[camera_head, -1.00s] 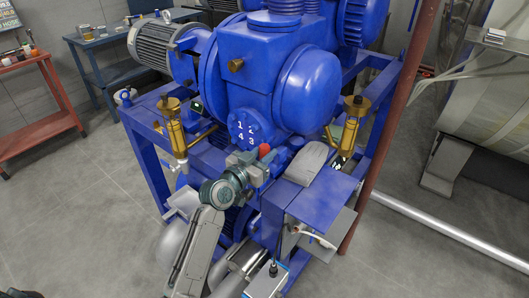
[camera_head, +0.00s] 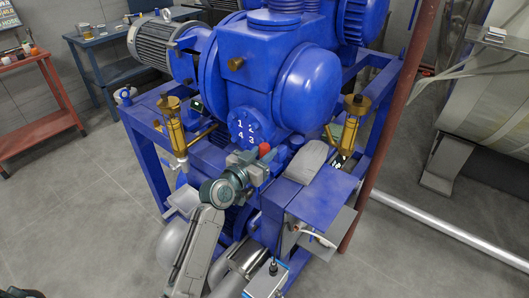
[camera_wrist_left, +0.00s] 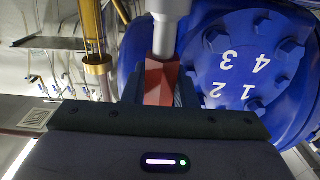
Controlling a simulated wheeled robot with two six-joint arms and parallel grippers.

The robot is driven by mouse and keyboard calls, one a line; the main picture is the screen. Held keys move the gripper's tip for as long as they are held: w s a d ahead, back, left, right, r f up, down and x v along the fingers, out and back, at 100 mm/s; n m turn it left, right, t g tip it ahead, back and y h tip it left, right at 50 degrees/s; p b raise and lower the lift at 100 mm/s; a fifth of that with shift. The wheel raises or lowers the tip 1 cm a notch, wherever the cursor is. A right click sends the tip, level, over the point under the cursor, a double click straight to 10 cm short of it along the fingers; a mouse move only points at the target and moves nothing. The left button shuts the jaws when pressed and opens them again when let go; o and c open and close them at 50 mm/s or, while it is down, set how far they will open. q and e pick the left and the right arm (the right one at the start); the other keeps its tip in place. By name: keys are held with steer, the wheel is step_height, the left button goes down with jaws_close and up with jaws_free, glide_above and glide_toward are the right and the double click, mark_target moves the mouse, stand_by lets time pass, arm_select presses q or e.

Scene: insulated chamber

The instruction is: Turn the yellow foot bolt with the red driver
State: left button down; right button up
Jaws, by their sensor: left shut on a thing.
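The red driver (camera_wrist_left: 160,82) is gripped between the two fingers of my left gripper (camera_wrist_left: 160,92) in the left wrist view. Its pale grey shaft (camera_wrist_left: 166,36) runs up and out of that view, so its working tip is hidden. In the head view the red end of the driver (camera_head: 264,149) shows just beyond my left gripper (camera_head: 253,163), in front of the blue flange (camera_head: 248,130) numbered 1 to 4. The flange (camera_wrist_left: 250,65) shows upside down in the wrist view, with blue bolt heads. I cannot make out a yellow foot bolt.
Brass-coloured fittings (camera_head: 173,130) stand left of the flange and others (camera_head: 352,118) right of it. A blue box (camera_head: 318,198) and a brown upright pole (camera_head: 388,130) are at right. The grey floor (camera_head: 80,220) is open at left.

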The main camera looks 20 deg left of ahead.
arm_select(q)
steer(key=c, duration=1.1)
jaws_free()
steer(key=shift+s+f, duration=0.1)
steer(key=shift+s, duration=0.1)
steer(key=b+v, duration=0.2)
steer(key=v, duration=0.8)
steer(key=shift+s+a+b, duration=0.1)
steer(key=shift+s+b, duration=0.1)
steer(key=shift+b, duration=0.1)
steer(key=shift+c, duration=1.4)
